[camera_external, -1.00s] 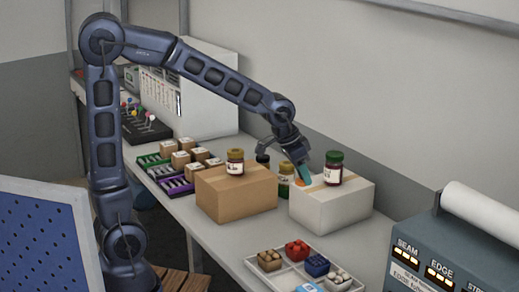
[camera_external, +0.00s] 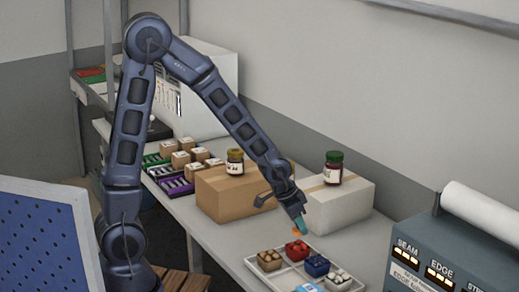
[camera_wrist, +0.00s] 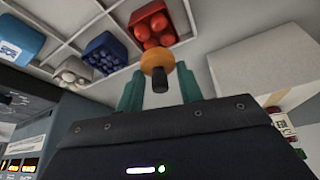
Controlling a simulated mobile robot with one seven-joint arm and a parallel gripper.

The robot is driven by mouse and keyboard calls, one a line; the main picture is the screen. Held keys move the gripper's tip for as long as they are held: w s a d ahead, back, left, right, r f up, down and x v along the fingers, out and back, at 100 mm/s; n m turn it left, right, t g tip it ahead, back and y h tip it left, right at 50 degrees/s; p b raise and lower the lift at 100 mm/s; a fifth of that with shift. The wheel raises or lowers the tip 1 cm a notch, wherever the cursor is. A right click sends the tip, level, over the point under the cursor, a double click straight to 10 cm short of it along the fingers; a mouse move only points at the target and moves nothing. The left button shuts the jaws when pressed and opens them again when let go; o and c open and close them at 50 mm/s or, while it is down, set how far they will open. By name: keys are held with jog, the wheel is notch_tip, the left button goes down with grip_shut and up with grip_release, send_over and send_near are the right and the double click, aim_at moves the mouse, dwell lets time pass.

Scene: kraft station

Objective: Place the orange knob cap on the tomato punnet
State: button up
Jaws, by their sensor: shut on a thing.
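My gripper (camera_external: 300,223) is shut on the orange knob cap (camera_external: 296,232) and holds it above the white divided tray. In the wrist view the cap (camera_wrist: 155,60), with a dark stem, sits between the teal fingertips (camera_wrist: 158,82). The tomato punnet (camera_external: 297,251) is red, holds red tomatoes and stands in a far compartment of the tray. In the wrist view the punnet (camera_wrist: 153,20) appears just beyond the cap. The cap looks apart from the punnet, but the exact gap is hard to judge.
The tray (camera_external: 252,264) also holds a brown punnet (camera_external: 269,260), a blue punnet (camera_external: 316,265), a punnet of whitish items (camera_external: 338,281) and a light-blue item (camera_external: 309,287). A brown box (camera_external: 222,195) and a white box (camera_external: 340,208) with jars on top stand behind.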

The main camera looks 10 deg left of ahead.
aim_at(296, 229)
jog(key=shift+f, duration=2)
jog(key=shift+f, duration=0.15)
jog(key=o, duration=1)
jog(key=shift+o, duration=0.2)
jog(key=v, duration=1.2)
jog(key=shift+r, duration=0.25)
